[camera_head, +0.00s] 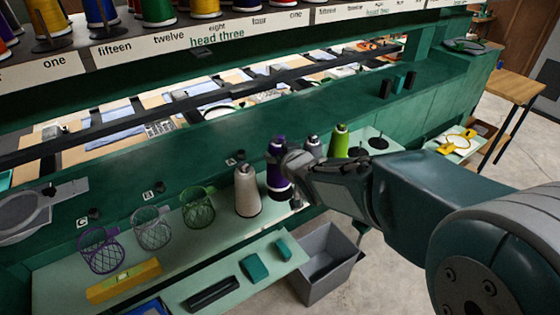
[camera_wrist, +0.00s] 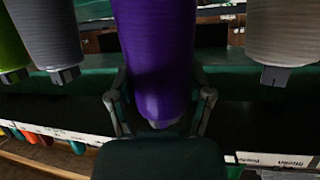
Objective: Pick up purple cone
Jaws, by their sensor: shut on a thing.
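The purple cone (camera_head: 277,165) is a dark purple thread cone on the green shelf, between a cream cone on its left and a grey cone on its right. My gripper (camera_head: 296,164) reaches it from the right and is shut on it. In the wrist view the purple cone (camera_wrist: 155,60) fills the middle, with a finger of my gripper (camera_wrist: 160,108) on each side near its narrow grey end. The base of the cone in the head view is partly hidden, and I cannot tell whether it touches the shelf.
A cream cone (camera_head: 247,190) stands close left, with a grey cone (camera_head: 312,147) and a green cone (camera_head: 340,141) close right. Green, grey and purple wire baskets (camera_head: 100,250) stand further left. A grey bin (camera_head: 328,265) is below. Labelled thread racks (camera_head: 200,38) run above.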

